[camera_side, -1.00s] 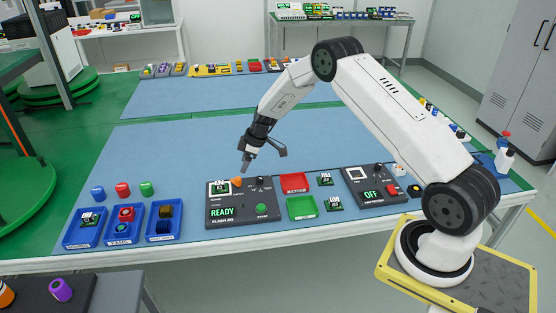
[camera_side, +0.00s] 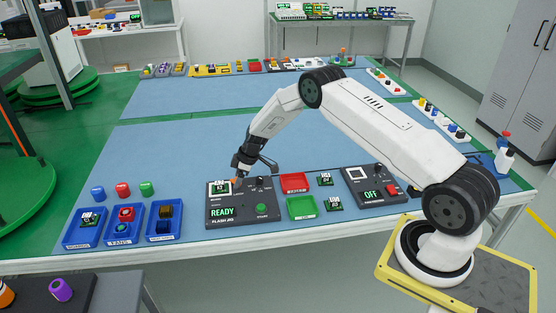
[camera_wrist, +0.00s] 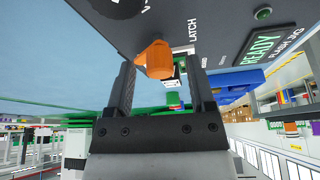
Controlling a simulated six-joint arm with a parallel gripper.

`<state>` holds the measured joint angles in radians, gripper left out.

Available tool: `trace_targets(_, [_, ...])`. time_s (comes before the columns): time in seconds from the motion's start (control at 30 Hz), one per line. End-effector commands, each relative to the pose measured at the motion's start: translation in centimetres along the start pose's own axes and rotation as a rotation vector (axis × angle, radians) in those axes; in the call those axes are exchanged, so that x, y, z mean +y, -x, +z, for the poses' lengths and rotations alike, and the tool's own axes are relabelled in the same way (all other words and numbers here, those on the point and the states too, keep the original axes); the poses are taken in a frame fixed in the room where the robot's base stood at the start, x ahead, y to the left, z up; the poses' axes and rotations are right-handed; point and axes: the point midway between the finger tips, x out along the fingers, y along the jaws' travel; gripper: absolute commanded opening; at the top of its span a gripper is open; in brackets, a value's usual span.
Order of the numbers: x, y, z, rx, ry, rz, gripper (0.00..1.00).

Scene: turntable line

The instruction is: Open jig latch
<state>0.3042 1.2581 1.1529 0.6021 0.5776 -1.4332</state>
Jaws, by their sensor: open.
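The dark flash jig (camera_side: 246,199) sits near the front edge of the blue table, with a green READY display (camera_side: 222,212). A board (camera_side: 219,187) with a small green screen lies at its back left. The orange latch (camera_wrist: 157,58) is a knob beside the LATCH label in the wrist view, between my two fingers. My gripper (camera_wrist: 160,70) is open, with a finger on each side of the latch. Contact cannot be told. In the side view my gripper (camera_side: 238,178) is low over the jig's back edge and partly hides the latch.
A green button (camera_side: 261,208) is on the jig. Red (camera_side: 294,183) and green (camera_side: 301,208) trays and loose boards lie to its right, then a box reading OFF (camera_side: 373,195). Blue bins (camera_side: 124,232) stand to the left.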

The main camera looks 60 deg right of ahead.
Motion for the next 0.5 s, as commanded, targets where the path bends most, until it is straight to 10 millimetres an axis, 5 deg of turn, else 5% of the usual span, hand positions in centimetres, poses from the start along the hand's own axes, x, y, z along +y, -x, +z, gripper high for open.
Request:
trace_targets(0.13, [0.01,0.01,-0.01,0.0,0.0,0.0,0.7])
trace_targets(0.37, [0.03,0.03,-0.01,0.0,0.0,0.001,0.0])
trace_targets(0.5, [0.04,0.05,-0.01,0.0,0.0,0.001,0.0])
